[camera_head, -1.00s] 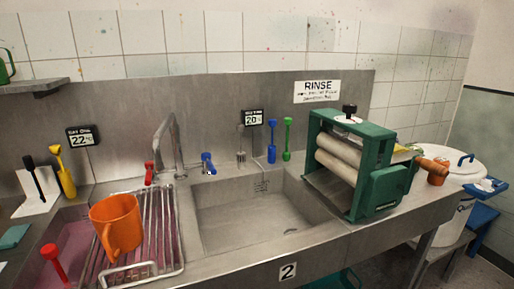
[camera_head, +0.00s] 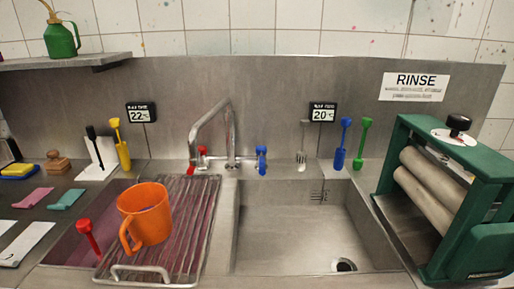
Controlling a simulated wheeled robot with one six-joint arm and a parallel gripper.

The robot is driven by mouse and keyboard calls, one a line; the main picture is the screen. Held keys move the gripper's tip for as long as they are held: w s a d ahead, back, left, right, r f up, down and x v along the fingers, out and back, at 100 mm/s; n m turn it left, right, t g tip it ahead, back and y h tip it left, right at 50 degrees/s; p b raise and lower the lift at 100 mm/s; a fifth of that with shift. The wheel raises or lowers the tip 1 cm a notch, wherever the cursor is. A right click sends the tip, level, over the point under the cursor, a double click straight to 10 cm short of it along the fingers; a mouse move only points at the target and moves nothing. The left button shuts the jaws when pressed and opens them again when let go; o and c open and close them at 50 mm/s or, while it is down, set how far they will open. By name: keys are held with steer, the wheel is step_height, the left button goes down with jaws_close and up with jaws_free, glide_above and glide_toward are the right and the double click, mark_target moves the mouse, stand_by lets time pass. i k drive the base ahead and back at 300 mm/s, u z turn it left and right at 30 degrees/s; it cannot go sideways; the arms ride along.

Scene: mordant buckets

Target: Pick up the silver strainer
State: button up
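A slim silver utensil (camera_head: 301,147) stands upright at the back ledge of the sink, against the steel splashback. Its lower end looks slotted or forked, so it may be the strainer, but it is too small to be sure. A round drain (camera_head: 344,265) with a pale rim and dark middle lies in the sink floor at the lower right. My gripper is not in view.
The steel sink (camera_head: 290,230) is empty. An orange jug (camera_head: 145,212) stands on a wire rack (camera_head: 185,235) at left. The tap (camera_head: 210,130) rises behind. Blue (camera_head: 342,145) and green (camera_head: 362,145) tools stand right of the utensil. A green roller press (camera_head: 480,200) blocks the right.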

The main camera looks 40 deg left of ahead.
mark_target(301, 156)
steer(key=u, duration=0.8)
steer(key=i, duration=0.85)
steer(key=u, duration=0.7)
